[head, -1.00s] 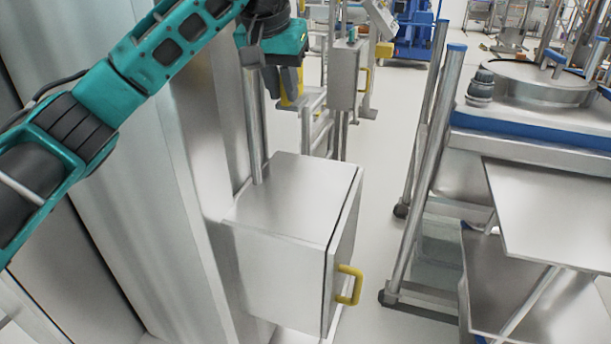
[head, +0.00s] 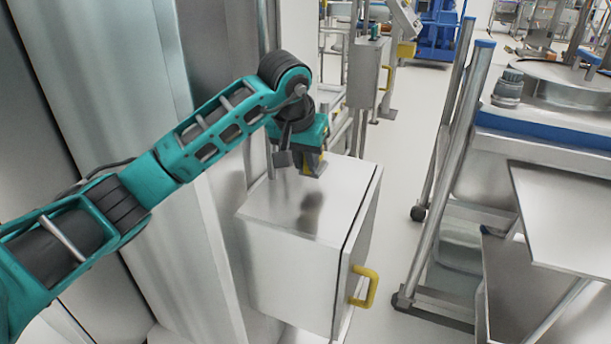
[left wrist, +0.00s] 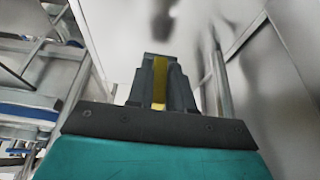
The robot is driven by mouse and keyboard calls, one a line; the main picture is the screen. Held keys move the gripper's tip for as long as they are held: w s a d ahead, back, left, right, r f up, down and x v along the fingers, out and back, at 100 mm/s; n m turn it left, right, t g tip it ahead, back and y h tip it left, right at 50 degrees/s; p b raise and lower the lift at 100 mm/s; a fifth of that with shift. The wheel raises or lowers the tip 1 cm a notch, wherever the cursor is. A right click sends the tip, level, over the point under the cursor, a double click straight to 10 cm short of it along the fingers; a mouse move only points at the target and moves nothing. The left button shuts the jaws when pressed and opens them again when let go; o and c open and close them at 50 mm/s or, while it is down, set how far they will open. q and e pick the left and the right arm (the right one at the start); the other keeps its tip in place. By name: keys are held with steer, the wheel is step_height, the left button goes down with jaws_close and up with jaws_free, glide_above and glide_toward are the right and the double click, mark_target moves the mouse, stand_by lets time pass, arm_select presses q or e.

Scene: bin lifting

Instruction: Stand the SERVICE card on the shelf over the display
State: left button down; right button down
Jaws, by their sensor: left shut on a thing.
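My left gripper (head: 312,166) hangs over the top of a steel cabinet (head: 283,212), pointing down. In the left wrist view its fingers (left wrist: 158,62) are shut on a thin yellow piece (left wrist: 159,84), seen edge-on, which I take for the SERVICE card. No lettering on it can be read. The gap between the fingertips and the cabinet top is hard to judge, but a dark reflection lies below them. I cannot make out a display or a shelf over it for certain. My right gripper is not in view.
The cabinet's door has a yellow handle (head: 364,287). A steel frame on wheels with a blue-edged top (head: 545,132) stands to the right. Clear floor (head: 405,160) lies between cabinet and frame.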

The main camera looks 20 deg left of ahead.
arm_select(q)
steer(key=shift+f, duration=1.85)
steer(key=c, duration=1)
jaws_free()
steer(key=shift+f, duration=0.1)
